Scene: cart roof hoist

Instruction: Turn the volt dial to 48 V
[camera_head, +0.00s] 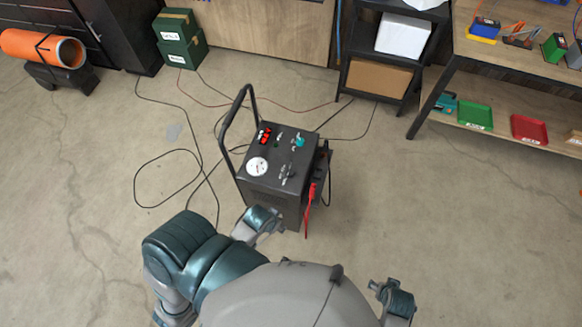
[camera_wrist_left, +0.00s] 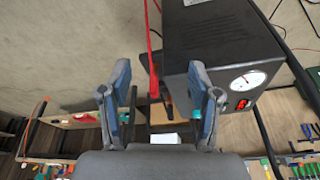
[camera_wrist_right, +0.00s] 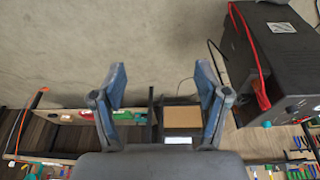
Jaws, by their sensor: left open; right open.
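A dark grey charger cart (camera_head: 262,187) stands on the floor in the middle of the head view. Its top panel carries a round white gauge (camera_head: 257,166), a red lit display (camera_head: 264,138), a teal knob (camera_head: 299,141) and a black knob or switch (camera_head: 290,173). I cannot read the labels, so I cannot tell which knob is the volt dial or its setting. My left gripper (camera_head: 264,222) is near the cart's front lower edge, open and empty in the left wrist view (camera_wrist_left: 160,88). My right gripper (camera_head: 392,297) is apart from the cart, open and empty in the right wrist view (camera_wrist_right: 160,85).
A black tubular handle (camera_head: 230,125) rises at the cart's left, and a red clamp lead (camera_head: 309,208) hangs on its right side. Black cables (camera_head: 165,205) lie on the floor. Green boxes (camera_head: 181,38) and shelving (camera_head: 480,78) stand behind. Floor right of the cart is clear.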

